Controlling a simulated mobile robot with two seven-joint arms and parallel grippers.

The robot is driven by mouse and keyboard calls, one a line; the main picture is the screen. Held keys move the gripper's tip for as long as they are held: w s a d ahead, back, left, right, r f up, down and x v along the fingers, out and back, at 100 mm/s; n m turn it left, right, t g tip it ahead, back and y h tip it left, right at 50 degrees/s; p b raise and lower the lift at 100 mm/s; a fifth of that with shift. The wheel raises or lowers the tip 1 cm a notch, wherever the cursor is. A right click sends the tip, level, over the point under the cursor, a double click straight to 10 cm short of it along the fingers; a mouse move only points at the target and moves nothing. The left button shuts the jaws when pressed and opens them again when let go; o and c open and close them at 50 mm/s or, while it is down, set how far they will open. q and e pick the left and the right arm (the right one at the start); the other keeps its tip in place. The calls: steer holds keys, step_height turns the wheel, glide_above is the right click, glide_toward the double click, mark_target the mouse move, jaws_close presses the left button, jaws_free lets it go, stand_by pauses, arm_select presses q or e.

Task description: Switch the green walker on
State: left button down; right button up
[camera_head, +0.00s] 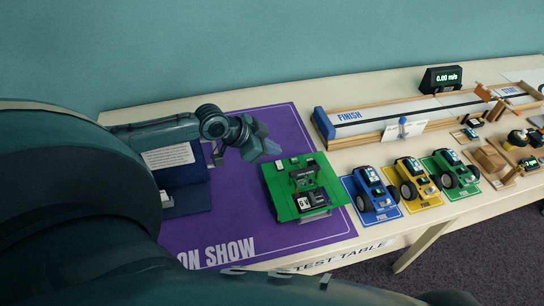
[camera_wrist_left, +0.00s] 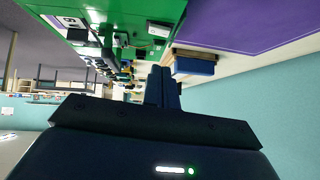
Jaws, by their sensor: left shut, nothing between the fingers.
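The green walker display is a green board (camera_head: 282,201) on the purple mat, with a small green and dark mechanism (camera_head: 304,178) standing on it and a dark unit (camera_head: 312,199) with a light panel near its front edge. In the left wrist view the green board (camera_wrist_left: 145,12) fills the upper part. My left gripper (camera_head: 270,146) is just beyond the board's back left corner, seemingly above the mat. Its fingers (camera_wrist_left: 162,86) are shut and empty in the wrist view. My right gripper is not in view.
The purple mat (camera_head: 240,220) reads "ON SHOW". A dark blue display (camera_head: 188,196) stands left of the board. Blue (camera_head: 371,192), yellow (camera_head: 412,180) and green (camera_head: 452,172) cars stand to the right. Behind them lies a track (camera_head: 350,116) with a speed display (camera_head: 440,79).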

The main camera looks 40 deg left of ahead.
mark_target(282, 166)
arm_select(q)
steer(key=f, duration=0.3)
steer(key=shift+w+f, duration=0.2)
steer(key=shift+f, duration=0.05)
steer(key=shift+a+f, duration=0.1)
steer(key=shift+f, duration=0.3)
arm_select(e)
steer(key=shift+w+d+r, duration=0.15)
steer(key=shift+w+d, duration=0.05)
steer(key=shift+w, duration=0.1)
arm_select(q)
steer(key=shift+w+a+f+b, duration=0.1)
steer(key=shift+a+f+b, duration=0.05)
steer(key=shift+f+b, duration=0.3)
steer(key=shift+r, duration=0.2)
steer(key=shift+p, duration=0.4)
steer(key=shift+s+d+p, duration=0.6)
steer(key=shift+d+p, duration=0.15)
steer(key=shift+p, duration=0.1)
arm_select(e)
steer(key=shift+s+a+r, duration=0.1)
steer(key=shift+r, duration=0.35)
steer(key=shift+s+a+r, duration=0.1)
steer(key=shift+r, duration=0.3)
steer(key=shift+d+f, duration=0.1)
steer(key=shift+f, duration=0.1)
